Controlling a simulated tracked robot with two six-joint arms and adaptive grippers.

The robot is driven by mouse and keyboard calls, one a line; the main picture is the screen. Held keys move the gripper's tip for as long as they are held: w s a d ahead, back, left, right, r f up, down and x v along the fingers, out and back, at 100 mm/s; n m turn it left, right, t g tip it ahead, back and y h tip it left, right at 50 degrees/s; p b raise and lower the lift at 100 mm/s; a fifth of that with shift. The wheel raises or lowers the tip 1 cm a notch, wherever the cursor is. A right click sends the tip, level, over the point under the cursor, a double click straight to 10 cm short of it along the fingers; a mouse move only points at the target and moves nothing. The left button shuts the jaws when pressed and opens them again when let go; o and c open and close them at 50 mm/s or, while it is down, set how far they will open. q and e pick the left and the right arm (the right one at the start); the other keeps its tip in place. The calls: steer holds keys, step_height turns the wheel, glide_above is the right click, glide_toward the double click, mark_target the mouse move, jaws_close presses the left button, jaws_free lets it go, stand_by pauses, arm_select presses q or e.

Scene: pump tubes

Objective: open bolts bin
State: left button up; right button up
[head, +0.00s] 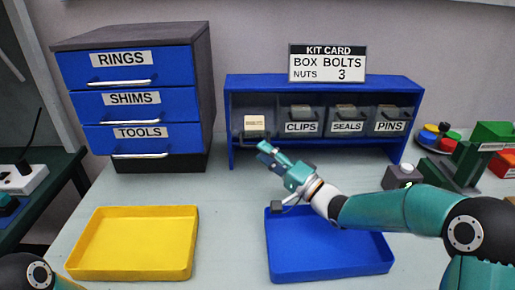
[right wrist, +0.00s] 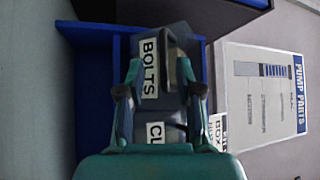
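The bolts bin (head: 254,136) is the leftmost of several dark bins in the blue rack (head: 233,150). Its pale label is too small to read in the head view. In the right wrist view the bolts bin (right wrist: 172,38) shows its BOLTS label and a dark handle. I cannot tell whether it is tipped out. My right gripper (head: 266,152) is in front of and just below this bin. In the right wrist view its two fingers (right wrist: 161,93) are apart, with the bin beyond and between them, and nothing is held. My left gripper is out of view.
The clips bin (head: 301,127), seals bin (head: 347,127) and pins bin (head: 389,126) stand to the right in the rack. A drawer cabinet (head: 180,140) stands left. A yellow tray (head: 135,268) and a blue tray (head: 330,270) lie in front, with clear table between them.

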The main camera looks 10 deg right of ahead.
steer(key=shift+v, duration=1.95)
